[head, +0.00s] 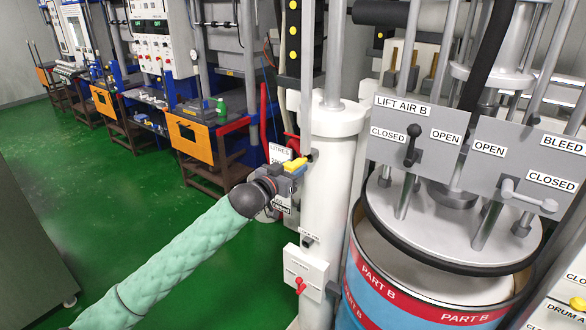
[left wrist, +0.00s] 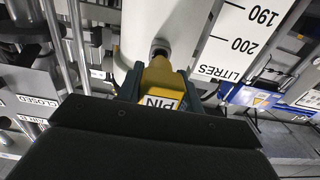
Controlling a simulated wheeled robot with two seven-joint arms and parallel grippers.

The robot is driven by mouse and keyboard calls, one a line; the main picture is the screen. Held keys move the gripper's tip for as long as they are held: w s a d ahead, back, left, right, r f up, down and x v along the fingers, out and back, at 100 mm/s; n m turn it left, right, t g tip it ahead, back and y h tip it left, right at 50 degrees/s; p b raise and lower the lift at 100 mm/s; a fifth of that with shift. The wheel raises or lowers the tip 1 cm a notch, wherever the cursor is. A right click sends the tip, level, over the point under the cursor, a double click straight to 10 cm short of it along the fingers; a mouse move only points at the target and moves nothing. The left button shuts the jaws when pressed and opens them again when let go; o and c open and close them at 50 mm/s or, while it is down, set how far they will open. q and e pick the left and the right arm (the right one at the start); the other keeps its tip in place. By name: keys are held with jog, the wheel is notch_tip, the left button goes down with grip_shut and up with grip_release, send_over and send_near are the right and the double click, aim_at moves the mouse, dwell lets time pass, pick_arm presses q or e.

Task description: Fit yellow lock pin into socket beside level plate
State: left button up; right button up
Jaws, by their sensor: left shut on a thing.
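The yellow lock pin (head: 296,164), marked PIN, is held between the fingers of my left gripper (head: 288,169). It also shows in the left wrist view (left wrist: 160,76), with my left gripper's fingers (left wrist: 158,88) on both sides of it. The dark round socket (left wrist: 160,47) is on the white column, straight beyond the pin's far end. In the head view the socket (head: 313,155) is just right of the pin. I cannot tell whether the tip has entered it. The white level plate (left wrist: 240,42), marked LITRES, is right of the socket. My right gripper is not in view.
The white column (head: 330,200) stands close in front of my left gripper. A box with a red lever (head: 300,284) sits low on it. A blue and red PART B drum (head: 400,300) and a grey valve panel (head: 440,118) are on the right. Green floor (head: 110,200) is open on the left.

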aim_at(300, 163)
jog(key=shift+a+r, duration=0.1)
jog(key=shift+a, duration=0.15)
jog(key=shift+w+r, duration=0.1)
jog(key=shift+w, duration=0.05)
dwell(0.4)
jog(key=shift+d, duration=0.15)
pick_arm(q)
jog(key=shift+w+d, duration=0.1)
jog(key=shift+w, duration=0.05)
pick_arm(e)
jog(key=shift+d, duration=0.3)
pick_arm(q)
jog(key=shift+w+d, duration=0.2)
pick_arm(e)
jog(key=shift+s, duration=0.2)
pick_arm(q)
jog(key=shift+w+d, duration=0.25)
jog(key=shift+w, duration=0.15)
jog(key=shift+w+d, duration=0.25)
jog(key=shift+w, duration=0.1)
jog(key=shift+w+d, duration=0.15)
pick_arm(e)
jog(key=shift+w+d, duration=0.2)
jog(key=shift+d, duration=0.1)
